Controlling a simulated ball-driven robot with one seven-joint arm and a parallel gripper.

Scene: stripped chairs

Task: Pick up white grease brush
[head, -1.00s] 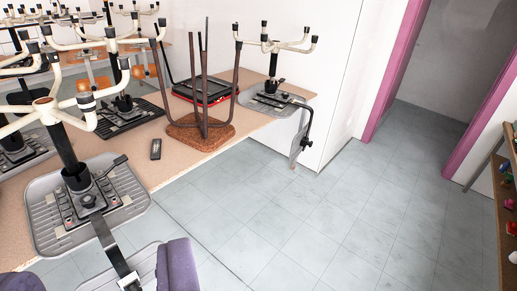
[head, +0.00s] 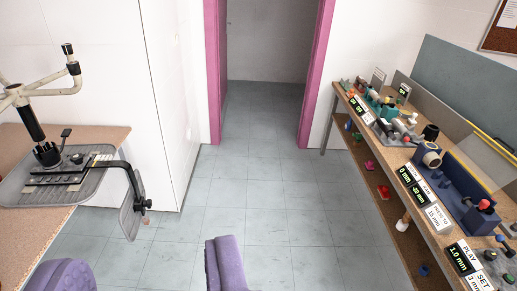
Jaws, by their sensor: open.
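I cannot make out the white grease brush for certain. A small white object (head: 403,222) stands on the lower shelf of the workbench at the right, too small to tell whether it is the brush. My gripper (head: 145,265) shows at the bottom left as two purple fingers set wide apart. It is open with nothing between the fingers, above the floor and well away from the workbench.
A wooden workbench (head: 349,108) with tools and a blue machine (head: 455,190) runs along the right. A table (head: 100,136) with an upturned stripped chair (head: 45,150) stands at the left. The tiled floor (head: 265,185) between them is clear, leading to a pink-framed doorway (head: 212,75).

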